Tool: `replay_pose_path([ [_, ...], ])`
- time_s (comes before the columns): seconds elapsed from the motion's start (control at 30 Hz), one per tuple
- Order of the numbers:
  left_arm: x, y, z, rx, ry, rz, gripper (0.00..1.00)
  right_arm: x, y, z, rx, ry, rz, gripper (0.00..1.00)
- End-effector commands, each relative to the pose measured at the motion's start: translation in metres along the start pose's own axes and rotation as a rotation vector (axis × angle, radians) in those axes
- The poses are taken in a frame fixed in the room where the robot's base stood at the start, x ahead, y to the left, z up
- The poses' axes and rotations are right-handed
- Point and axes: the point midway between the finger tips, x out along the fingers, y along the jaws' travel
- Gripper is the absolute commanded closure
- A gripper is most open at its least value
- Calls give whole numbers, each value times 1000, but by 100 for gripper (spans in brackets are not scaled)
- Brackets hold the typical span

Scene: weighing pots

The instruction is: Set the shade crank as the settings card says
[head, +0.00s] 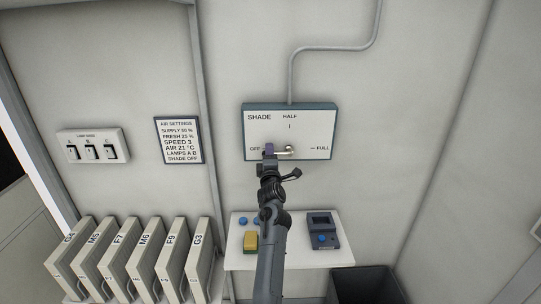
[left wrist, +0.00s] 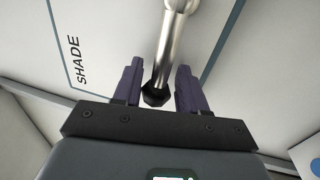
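The settings card (head: 181,140) on the wall reads "SHADE OFF" on its last line. The shade panel (head: 315,125) has marks OFF at left, HALF at top and FULL at right. The metal shade crank (head: 283,151) points left from its pivot, toward OFF; its outer end is hidden behind my gripper. My left gripper (head: 269,149) is at the OFF side of the panel. In the left wrist view the crank's rod (left wrist: 164,60) and dark end lie between the two purple fingers (left wrist: 159,88), with a gap visible at the right finger. My right gripper is not in view.
Lamp switches (head: 92,147) are on the wall at left. Several labelled upright panels (head: 130,265) stand at lower left. A white shelf (head: 285,263) below the panel holds a yellow block (head: 250,241), blue knobs and a dark device (head: 323,230). A dark bin (head: 365,285) stands below right.

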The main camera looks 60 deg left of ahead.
Motion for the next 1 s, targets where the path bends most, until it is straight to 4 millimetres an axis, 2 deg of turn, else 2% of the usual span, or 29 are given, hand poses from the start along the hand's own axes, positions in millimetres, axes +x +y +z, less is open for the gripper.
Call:
replay_pose_path([
  [0.2,-2,-1,1,0,-1,-1,60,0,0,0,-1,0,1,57],
  [0.37,-14,-2,2,1,-3,-1,60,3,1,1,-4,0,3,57],
  [0.8,-86,-2,0,-1,-1,-1,60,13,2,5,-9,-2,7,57],
  [1.0,-104,-1,-1,1,0,0,60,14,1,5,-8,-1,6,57],
])
